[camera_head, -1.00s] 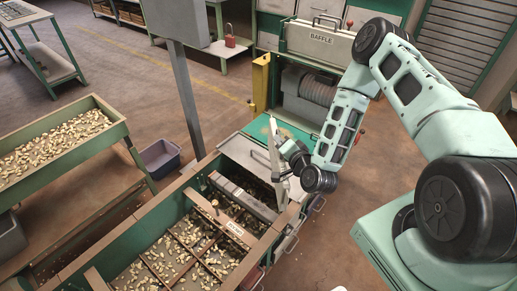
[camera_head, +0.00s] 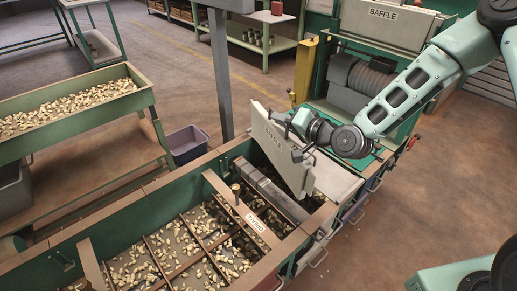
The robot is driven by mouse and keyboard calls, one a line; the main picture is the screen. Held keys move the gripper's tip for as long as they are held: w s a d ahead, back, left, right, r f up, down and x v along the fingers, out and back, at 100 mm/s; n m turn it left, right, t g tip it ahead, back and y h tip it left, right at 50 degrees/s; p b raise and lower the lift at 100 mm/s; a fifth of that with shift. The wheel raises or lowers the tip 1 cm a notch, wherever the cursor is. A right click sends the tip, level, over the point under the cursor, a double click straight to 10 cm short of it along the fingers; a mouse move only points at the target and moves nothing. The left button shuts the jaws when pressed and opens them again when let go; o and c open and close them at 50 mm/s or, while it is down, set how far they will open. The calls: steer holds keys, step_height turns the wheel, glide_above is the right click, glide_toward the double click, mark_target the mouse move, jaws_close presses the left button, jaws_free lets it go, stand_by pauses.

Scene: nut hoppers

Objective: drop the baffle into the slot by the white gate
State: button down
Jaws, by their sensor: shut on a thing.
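My gripper (camera_head: 292,126) is shut on the top edge of the baffle (camera_head: 272,147), a pale grey plate with faint lettering. The baffle hangs tilted over the far end of the green hopper (camera_head: 215,185), its lower corner reaching down near the grey bar (camera_head: 270,192) that crosses the hopper. I cannot tell whether that corner touches anything. A light grey panel (camera_head: 338,182) lies at the hopper's far right end, partly behind the baffle. A white label (camera_head: 255,222) sits on a brown crosspiece. The slot is not clearly visible, and I cannot pick out a white gate for certain.
Nuts lie in the hopper's divided compartments and in a green tray table (camera_head: 72,125) at left. A grey post (camera_head: 220,75) stands behind the hopper. A machine with a BAFFLE-labelled panel (camera_head: 385,25) stands at back right. A grey-purple bin (camera_head: 186,143) is on the floor.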

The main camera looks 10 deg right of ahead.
steer(key=s+a+f+n+g+y+b, duration=0.2)
steer(key=a+f+b, duration=0.4)
steer(key=b, duration=0.4)
steer(key=shift+s+a+n+g+y+b, duration=0.3)
steer(key=shift+a+n+g+y+b, duration=0.15)
steer(key=shift+n, duration=0.25)
steer(key=shift+d+p, duration=0.15)
steer(key=shift+p, duration=0.3)
steer(key=shift+f, duration=0.1)
step_height(320, 180, down, 6)
steer(key=b, duration=0.3)
steer(key=shift+b, duration=0.3)
stand_by(0.7)
steer(key=shift+f, duration=0.15)
stand_by(1.0)
step_height(320, 180, down, 9)
steer(key=b, duration=0.5)
stand_by(1.8)
